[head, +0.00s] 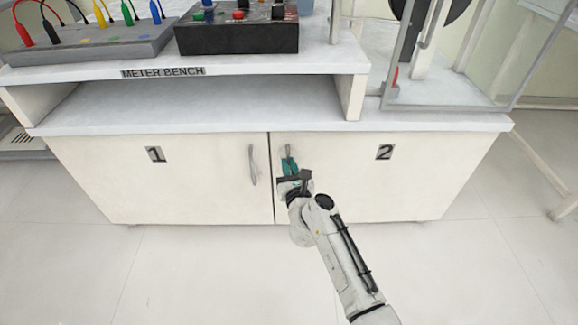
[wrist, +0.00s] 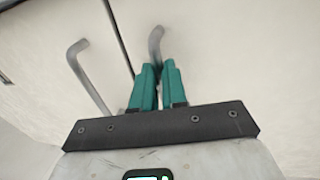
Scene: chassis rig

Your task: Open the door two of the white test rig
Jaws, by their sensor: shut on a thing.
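The white test rig (head: 440,120) has two cream cabinet doors side by side under its bench top. Door two (head: 400,185), marked "2", is on the right and looks closed, flush with door one (head: 110,180). My gripper (head: 289,165) is at the upper left of door two; its teal fingers are shut on the grey handle of door two. In the wrist view the fingers (wrist: 157,75) close around that handle (wrist: 155,45), whose upper bend shows above the fingertips. The lower part of the handle is hidden by the fingers.
Door one's handle (head: 253,165) stands just left of my gripper, and shows in the wrist view too (wrist: 88,75). The bench top edge (head: 200,125) overhangs the doors. A clear-walled enclosure (head: 450,107) stands above door two. The floor (head: 470,270) in front is clear.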

